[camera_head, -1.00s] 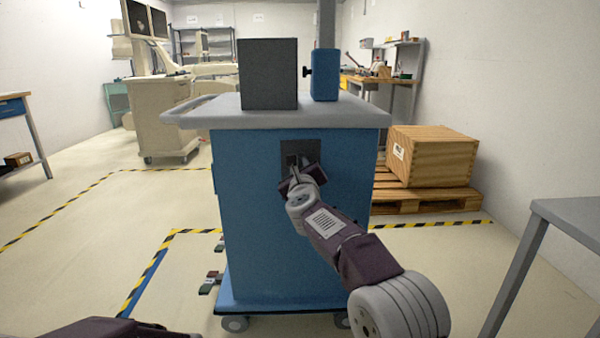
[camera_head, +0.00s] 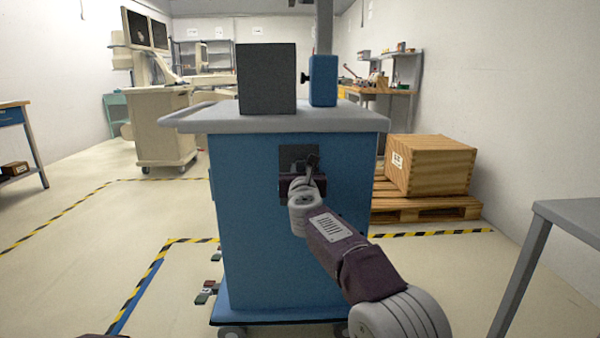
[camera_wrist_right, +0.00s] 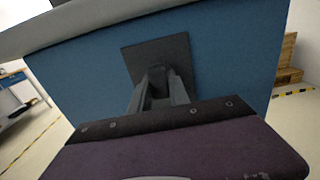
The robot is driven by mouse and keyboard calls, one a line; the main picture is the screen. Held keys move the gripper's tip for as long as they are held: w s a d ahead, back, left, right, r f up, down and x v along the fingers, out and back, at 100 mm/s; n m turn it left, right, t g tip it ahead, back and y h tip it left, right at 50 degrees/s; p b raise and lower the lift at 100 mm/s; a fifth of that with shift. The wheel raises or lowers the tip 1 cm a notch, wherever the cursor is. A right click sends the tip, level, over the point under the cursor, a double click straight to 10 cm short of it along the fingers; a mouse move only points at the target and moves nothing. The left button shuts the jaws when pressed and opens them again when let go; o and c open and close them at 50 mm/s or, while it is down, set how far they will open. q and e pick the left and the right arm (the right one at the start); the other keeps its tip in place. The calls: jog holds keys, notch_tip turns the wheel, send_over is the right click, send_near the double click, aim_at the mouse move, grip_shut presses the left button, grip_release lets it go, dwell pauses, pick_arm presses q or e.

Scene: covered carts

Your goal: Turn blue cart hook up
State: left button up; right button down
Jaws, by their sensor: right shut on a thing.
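The blue cart (camera_head: 265,220) stands in front of me with a grey top. A dark square plate (camera_head: 289,152) is on its front panel, just under the top; it also shows in the right wrist view (camera_wrist_right: 177,52). My right gripper (camera_head: 312,161) is at this plate, shut on the cart's hook. In the right wrist view the gripper's fingers (camera_wrist_right: 160,84) point at the plate. They cover most of the hook, so I cannot tell which way it points.
A dark box (camera_head: 267,80) and a blue post clamp (camera_head: 323,80) are on the cart's top. A wooden crate (camera_head: 432,165) on a pallet (camera_head: 425,206) stands behind right. A grey table (camera_head: 580,215) is at the right edge. Floor at left is open.

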jog(key=shift+f, duration=0.2)
jog(key=c, duration=1.2)
grip_release()
jog(key=shift+r, duration=0.1)
jog(key=shift+c, duration=0.2)
